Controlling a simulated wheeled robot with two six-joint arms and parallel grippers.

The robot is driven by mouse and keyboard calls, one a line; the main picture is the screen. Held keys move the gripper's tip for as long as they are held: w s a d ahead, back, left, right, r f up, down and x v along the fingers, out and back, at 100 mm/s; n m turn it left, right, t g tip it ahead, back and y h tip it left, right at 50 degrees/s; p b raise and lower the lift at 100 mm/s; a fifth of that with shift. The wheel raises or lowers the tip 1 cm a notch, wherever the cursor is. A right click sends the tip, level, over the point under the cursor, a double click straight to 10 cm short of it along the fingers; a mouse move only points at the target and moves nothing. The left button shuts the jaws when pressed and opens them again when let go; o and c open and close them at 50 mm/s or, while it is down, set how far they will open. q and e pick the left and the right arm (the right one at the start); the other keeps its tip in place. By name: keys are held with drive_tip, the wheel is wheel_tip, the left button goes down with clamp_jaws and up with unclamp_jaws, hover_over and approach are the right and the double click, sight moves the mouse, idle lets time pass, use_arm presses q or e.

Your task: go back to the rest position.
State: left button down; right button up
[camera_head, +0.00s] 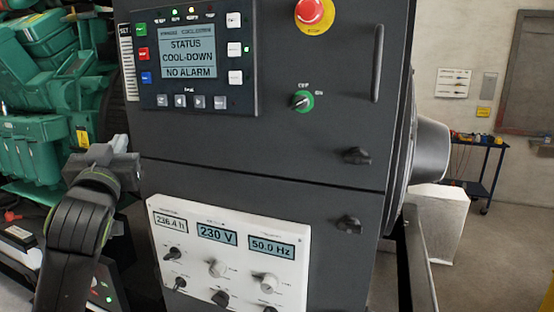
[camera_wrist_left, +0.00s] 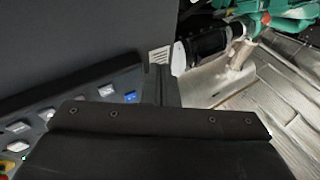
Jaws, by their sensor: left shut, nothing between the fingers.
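My left arm comes in from the lower left in the head view. My left gripper (camera_head: 106,158) is beside the left edge of the dark control cabinet (camera_head: 265,155), below the controller display. In the left wrist view its fingers (camera_wrist_left: 160,76) are shut with nothing between them. I cannot tell whether the gripper touches the cabinet. My right gripper is not in view.
The controller screen (camera_head: 188,52) reads STATUS COOL-DOWN, NO ALARM. A red emergency button (camera_head: 309,11) and a green selector (camera_head: 302,101) are to its right. A white meter panel (camera_head: 230,257) is below. Green machinery (camera_head: 38,120) stands left; open floor (camera_head: 486,250) lies right.

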use_arm(q)
drive_tip(key=s+a+f+g+h, duration=0.1)
drive_tip(key=s+f+g, duration=0.25)
drive_tip(key=f, duration=1.05)
drive_tip(key=s+a+f+g, duration=0.1)
drive_tip(key=s+f+g, duration=0.25)
drive_tip(key=f, duration=1.05)
drive_tip(key=s+d+f+m+g+h, duration=0.1)
drive_tip(key=s+f+g, duration=0.4)
drive_tip(key=s+f, duration=0.8)
drive_tip(key=s+d+f+g, duration=0.1)
drive_tip(key=s+f+g, duration=0.4)
drive_tip(key=s+f, duration=0.8)
drive_tip(key=s+a+f+g+h, duration=0.1)
drive_tip(key=s+f, duration=0.1)
drive_tip(key=f, duration=1)
drive_tip(key=s+a+f+g, duration=0.1)
drive_tip(key=s+f, duration=0.1)
drive_tip(key=f, duration=0.9)
drive_tip(key=s+d+f, duration=0.2)
drive_tip(key=s+f, duration=1.2)
drive_tip(key=s, duration=0.1)
drive_tip(key=shift+f+g, duration=0.4)
